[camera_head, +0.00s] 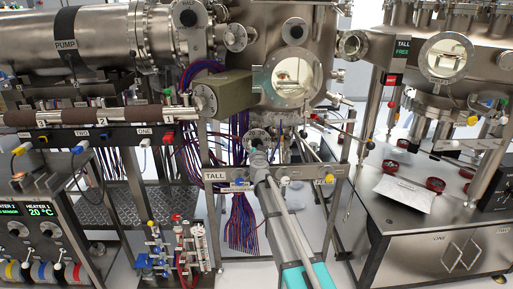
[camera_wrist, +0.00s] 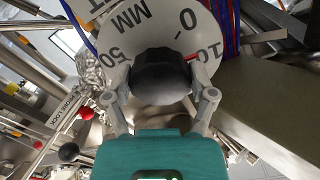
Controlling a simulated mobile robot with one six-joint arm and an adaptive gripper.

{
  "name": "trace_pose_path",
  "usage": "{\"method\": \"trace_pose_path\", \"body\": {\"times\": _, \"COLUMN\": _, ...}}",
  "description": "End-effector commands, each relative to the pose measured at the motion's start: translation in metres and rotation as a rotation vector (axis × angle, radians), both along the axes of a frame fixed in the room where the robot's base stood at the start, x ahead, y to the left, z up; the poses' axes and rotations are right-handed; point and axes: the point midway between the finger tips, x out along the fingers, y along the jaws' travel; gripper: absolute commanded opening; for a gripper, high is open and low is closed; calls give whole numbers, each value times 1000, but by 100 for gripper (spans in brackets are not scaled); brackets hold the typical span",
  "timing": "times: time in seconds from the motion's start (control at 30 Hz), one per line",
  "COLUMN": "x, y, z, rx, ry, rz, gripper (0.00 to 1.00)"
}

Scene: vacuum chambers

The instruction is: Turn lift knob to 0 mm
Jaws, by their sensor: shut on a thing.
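The lift knob (camera_wrist: 161,78) is black and ridged and sits in the middle of a pale round dial (camera_wrist: 130,45) in the wrist view. The dial reads MM, 50, 0 and 10, turned nearly upside down in this view. The 0 and its tick are up and right of the knob. In the head view my gripper (camera_head: 259,153) is at the dial (camera_head: 257,134) below the windowed chamber, and my arm hides the knob.
A TALL label (camera_head: 215,176) is on the rail left of my arm. Hanging cables (camera_head: 240,222) run close to the arm's left. An olive box (camera_head: 224,92) is above left of the dial. Rods and red and black ball handles (camera_wrist: 68,152) are left in the wrist view.

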Motion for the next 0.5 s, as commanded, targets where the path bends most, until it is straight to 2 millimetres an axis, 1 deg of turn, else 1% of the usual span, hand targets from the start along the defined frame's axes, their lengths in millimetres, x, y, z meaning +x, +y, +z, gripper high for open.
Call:
{"method": "trace_pose_path", "body": {"times": 0.2, "x": 0, "y": 0, "z": 0, "rx": -207, "ry": 0, "rz": 2, "gripper": 25}}
{"method": "trace_pose_path", "body": {"times": 0.5, "x": 0, "y": -1, "z": 0, "rx": -470, "ry": -1, "rz": 2, "gripper": 25}}
